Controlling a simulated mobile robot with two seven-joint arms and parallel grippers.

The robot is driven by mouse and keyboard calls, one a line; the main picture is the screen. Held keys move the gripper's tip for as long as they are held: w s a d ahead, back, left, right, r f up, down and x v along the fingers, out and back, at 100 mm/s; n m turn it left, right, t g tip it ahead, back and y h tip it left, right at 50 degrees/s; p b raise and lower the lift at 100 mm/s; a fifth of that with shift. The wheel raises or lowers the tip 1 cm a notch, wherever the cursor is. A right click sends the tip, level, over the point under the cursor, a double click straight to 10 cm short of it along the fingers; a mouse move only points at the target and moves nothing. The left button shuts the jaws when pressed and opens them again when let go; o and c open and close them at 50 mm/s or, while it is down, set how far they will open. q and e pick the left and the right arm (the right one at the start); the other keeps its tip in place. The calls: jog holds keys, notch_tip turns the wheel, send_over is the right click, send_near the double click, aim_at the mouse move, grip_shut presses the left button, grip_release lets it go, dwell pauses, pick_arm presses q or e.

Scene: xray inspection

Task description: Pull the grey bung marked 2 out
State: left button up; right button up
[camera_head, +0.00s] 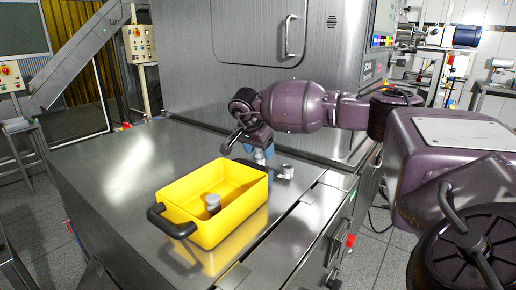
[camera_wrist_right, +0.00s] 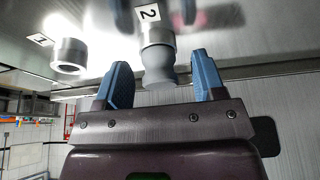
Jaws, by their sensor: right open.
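The grey bung marked 2 (camera_wrist_right: 158,68) sits in a short metal fitting beside a white label reading 2 (camera_wrist_right: 149,14) in the right wrist view. My right gripper (camera_wrist_right: 162,78) is open, with a blue finger on each side of the bung and visible gaps between. In the head view my right gripper (camera_head: 258,150) points down at the steel worktop behind the yellow crate, its fingers around the mostly hidden bung (camera_head: 259,158). My left gripper is not in view.
A yellow crate (camera_head: 245,207) with black handles holds another grey bung (camera_head: 212,204). A hollow metal fitting (camera_head: 285,172) stands right of my right gripper; it also shows in the wrist view (camera_wrist_right: 70,54). The worktop's left part (camera_head: 110,185) is clear. A steel cabinet (camera_head: 235,60) rises behind.

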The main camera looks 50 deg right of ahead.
grip_shut()
dwell(0.5)
jog(key=shift+f, duration=0.1)
dwell(0.3)
jog(key=shift+r, duration=0.4)
dwell(0.5)
